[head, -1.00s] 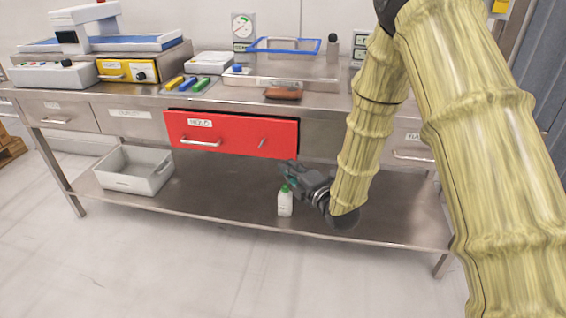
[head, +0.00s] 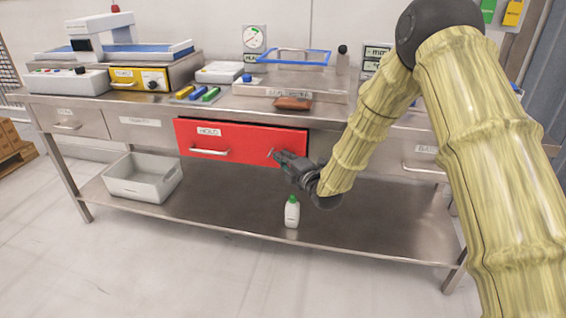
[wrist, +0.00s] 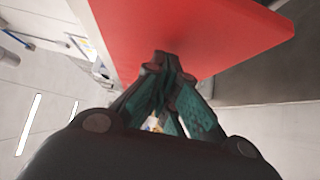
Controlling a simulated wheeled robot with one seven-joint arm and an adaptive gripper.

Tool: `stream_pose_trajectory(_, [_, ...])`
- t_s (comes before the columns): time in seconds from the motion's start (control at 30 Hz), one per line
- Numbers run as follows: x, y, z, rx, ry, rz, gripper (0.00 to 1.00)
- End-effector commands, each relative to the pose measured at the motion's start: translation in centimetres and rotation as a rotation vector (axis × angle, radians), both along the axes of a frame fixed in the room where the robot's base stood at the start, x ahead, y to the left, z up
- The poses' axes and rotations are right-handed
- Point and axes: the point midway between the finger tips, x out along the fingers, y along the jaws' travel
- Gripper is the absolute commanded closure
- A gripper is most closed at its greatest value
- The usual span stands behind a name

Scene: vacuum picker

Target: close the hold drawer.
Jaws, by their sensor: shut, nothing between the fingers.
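The red hold drawer (head: 240,144) is under the workbench top, with a HOLD label and a metal handle (head: 210,151) on the left of its front. Its front stands out a little from the neighbouring drawer fronts. My gripper (head: 275,153) is shut and empty, with its fingertips at the right part of the red front. In the wrist view the shut fingers (wrist: 168,60) point at the red panel (wrist: 200,30) and overlap its lower part. I cannot tell whether they touch it.
A white bottle with a green cap (head: 292,212) stands on the lower shelf (head: 230,200) below my gripper. A grey bin (head: 143,190) sits on the shelf at left. A brown object (head: 292,103) and a tray (head: 275,90) lie on the bench top above the drawer.

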Motion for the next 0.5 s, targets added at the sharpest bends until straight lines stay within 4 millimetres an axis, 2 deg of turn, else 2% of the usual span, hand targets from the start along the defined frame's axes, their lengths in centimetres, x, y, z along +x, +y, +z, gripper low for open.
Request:
stream_pose_trajectory(0.37, [0.2,-0.1,0.0,0.0,0.0,-0.001,1.0])
stream_pose_trajectory(0.5, [1.4,-0.5,-0.2,-0.003,0.0,-0.001,1.0])
